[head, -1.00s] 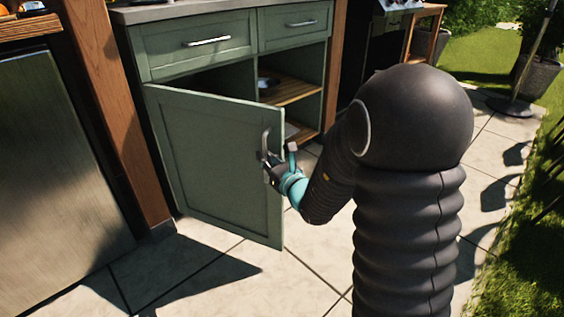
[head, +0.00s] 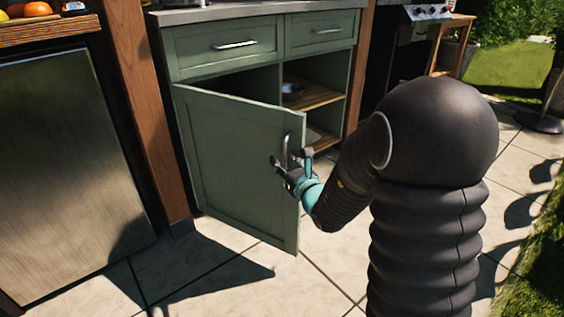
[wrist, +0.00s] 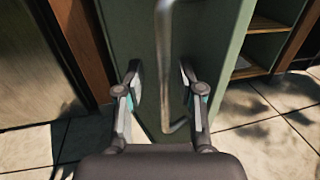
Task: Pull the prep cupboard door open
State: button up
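The prep cupboard door (head: 235,165) is green and hinged on its left side. It stands well ajar, and its free edge swings out toward me. A metal bar handle (head: 285,152) runs upright near that free edge. My gripper (head: 290,166) is at the handle. In the wrist view, my gripper (wrist: 162,88) has its two fingers spread apart, with the handle (wrist: 166,60) between them and a gap on each side. The cupboard's inside shows wooden shelves (head: 315,96) with a bowl on the upper one. Part of the lower inside is hidden behind the door.
A steel fridge (head: 65,170) and a wooden post (head: 150,120) stand left of the cupboard. A grill (head: 400,70) stands to the right. Two closed drawers (head: 225,45) sit above the door. The paving (head: 215,285) in front is clear.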

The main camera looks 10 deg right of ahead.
jog(key=v, duration=0.7)
jog(key=shift+s, duration=0.2)
jog(key=shift+d, duration=0.1)
jog(key=shift+c, duration=0.2)
